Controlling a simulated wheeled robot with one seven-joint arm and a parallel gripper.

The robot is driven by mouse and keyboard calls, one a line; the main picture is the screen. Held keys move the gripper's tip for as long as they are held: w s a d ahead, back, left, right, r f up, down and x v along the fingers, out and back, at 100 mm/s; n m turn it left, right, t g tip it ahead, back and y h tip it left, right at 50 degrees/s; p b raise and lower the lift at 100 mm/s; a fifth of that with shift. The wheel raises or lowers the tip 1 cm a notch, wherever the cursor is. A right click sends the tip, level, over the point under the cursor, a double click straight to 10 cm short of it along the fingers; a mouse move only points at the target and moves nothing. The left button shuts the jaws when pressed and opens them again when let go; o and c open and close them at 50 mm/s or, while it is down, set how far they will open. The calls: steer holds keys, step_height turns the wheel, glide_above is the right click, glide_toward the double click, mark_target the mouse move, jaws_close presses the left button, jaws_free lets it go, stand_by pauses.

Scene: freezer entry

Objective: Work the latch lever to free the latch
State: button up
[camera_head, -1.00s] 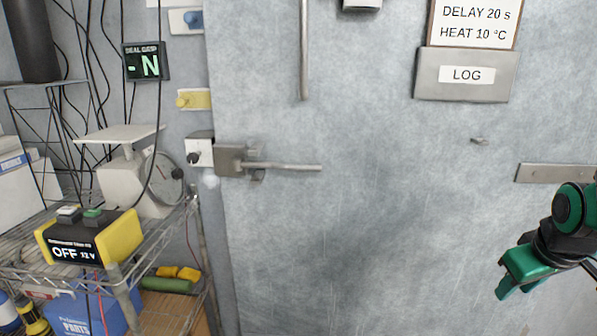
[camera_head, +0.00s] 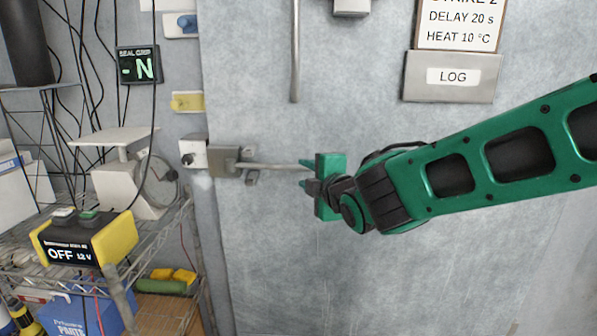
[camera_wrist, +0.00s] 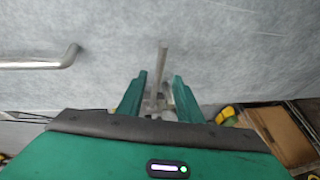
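The latch lever (camera_head: 275,167) is a grey metal rod that runs level to the right from its latch block (camera_head: 223,161) at the left edge of the door. My gripper (camera_head: 306,176) is at the lever's free end, its green fingers pointing at the door. In the wrist view the fingers are apart, and the lever (camera_wrist: 161,72) shows in the gap between them. A gap remains on each side, and I see no clear grip. The lever's tip is partly hidden by my gripper in the head view.
A vertical bar handle (camera_head: 295,60) is on the door above the lever. A LOG box (camera_head: 452,90) sits higher right. At left, a wire shelf holds a scale (camera_head: 130,180) and a yellow-black power box reading OFF (camera_head: 88,240). A display (camera_head: 139,65) shows "-N".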

mark_target(297, 169)
steer(key=x, duration=0.9)
steer(key=shift+w+d, duration=0.1)
steer(key=shift+d, duration=0.1)
jaws_close()
steer(key=shift+f, duration=0.1)
